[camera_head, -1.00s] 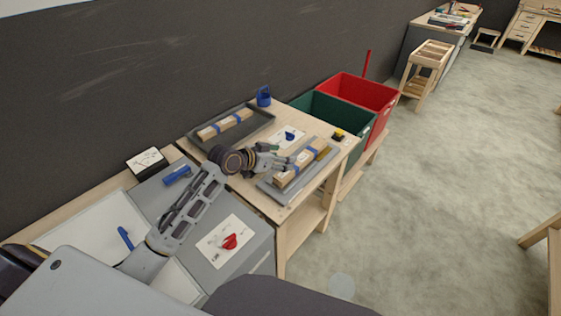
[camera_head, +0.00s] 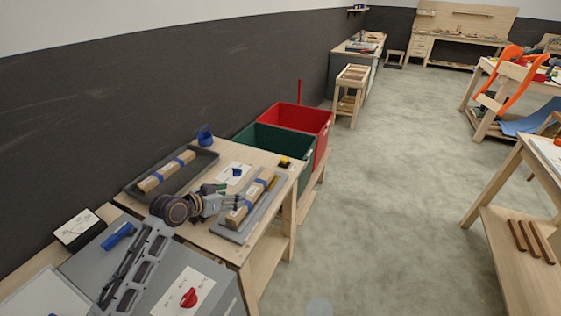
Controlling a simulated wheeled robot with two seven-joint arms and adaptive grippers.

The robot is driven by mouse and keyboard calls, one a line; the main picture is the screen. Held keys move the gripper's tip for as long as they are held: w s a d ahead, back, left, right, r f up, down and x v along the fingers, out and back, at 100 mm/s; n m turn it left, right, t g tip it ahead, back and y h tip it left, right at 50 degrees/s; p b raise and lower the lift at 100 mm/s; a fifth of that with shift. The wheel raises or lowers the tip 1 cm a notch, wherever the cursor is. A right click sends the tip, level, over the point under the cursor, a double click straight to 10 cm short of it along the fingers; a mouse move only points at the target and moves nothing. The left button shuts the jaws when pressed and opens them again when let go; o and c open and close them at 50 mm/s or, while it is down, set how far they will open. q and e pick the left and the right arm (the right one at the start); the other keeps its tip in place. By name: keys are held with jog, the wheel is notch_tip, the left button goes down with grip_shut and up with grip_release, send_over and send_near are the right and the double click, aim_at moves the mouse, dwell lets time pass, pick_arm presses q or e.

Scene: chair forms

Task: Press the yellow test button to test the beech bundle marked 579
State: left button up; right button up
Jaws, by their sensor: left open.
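A wooden bundle with blue bands (camera_head: 250,199) lies on a grey plate (camera_head: 230,235) on the wooden bench. A similar bundle (camera_head: 167,172) lies in a dark tray (camera_head: 206,156) behind it. Any numbers on them are too small to read. A small yellow and black piece (camera_head: 285,162) sits at the bench's far right corner; a little yellow (camera_head: 272,181) also shows beside the nearer bundle. I cannot tell which is the test button. My left gripper (camera_head: 228,200) is open, just left of the nearer bundle; contact is unclear. My right gripper is out of view.
A green bin (camera_head: 262,147) and a red bin (camera_head: 318,124) stand beyond the bench. A blue holder (camera_head: 205,135) stands behind the dark tray. A red knob (camera_head: 188,297) sits on the near grey panel.

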pick_arm(q)
jog(key=shift+c, duration=0.2)
dwell(0.3)
grip_shut()
dwell(1.4)
